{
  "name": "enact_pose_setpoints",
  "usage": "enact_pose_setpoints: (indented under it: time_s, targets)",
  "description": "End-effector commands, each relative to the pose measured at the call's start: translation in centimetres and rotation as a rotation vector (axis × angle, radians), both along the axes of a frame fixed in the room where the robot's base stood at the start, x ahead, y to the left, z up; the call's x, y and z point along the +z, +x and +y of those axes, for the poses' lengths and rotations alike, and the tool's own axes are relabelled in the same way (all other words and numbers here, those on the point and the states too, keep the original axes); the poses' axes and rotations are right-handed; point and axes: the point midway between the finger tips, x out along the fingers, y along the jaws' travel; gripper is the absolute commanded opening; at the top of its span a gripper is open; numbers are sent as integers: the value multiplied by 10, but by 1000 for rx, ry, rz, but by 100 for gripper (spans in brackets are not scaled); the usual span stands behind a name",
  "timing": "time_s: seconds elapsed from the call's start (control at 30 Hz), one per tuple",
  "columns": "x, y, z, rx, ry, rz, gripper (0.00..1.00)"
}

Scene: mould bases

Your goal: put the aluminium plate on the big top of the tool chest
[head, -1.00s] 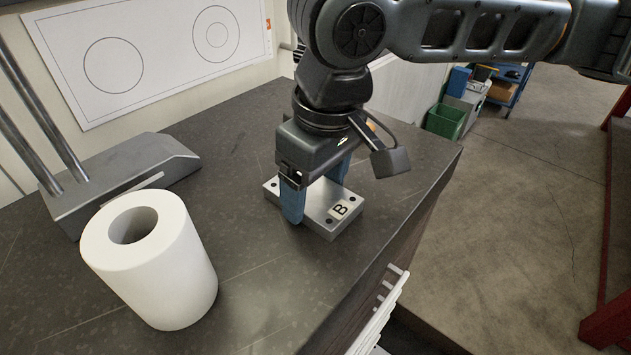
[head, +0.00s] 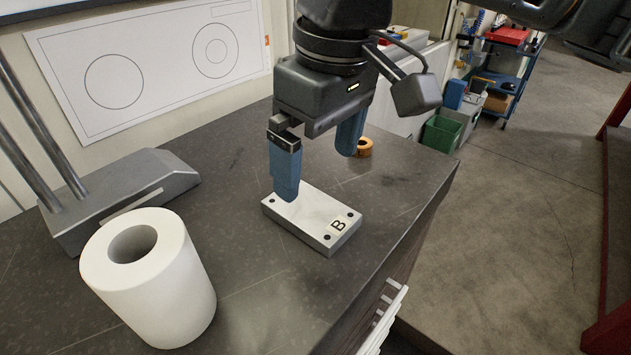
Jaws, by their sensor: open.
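The aluminium plate (head: 300,217) is a silver rectangular block with dark corner holes and a "B" label. It lies flat on the dark top (head: 246,262), which has drawers below its right edge; I take this for the tool chest. My gripper (head: 318,170) is open above the plate, with its blue fingers apart. The near finger overlaps the plate's upper left part in the picture, and the other finger hangs clear behind it. Nothing is held between them. The near finger hides a little of the plate.
A white paper roll (head: 175,285) stands at the front left. A grey stand base (head: 125,195) with two metal posts is behind it. An orange ring (head: 364,147) lies beyond my gripper. The top is bare around the plate.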

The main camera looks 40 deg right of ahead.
Motion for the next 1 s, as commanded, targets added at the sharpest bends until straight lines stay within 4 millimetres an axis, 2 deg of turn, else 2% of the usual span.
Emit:
enact_pose_setpoints:
  time_s: [0.1, 0.3, 1.0]
  targets:
    - [21, -2, 0, 2, -1, -2, 100]
    - [40, -5, -1, 1, -1, -1, 100]
    - [43, -5, -1, 1, 0, 0, 100]
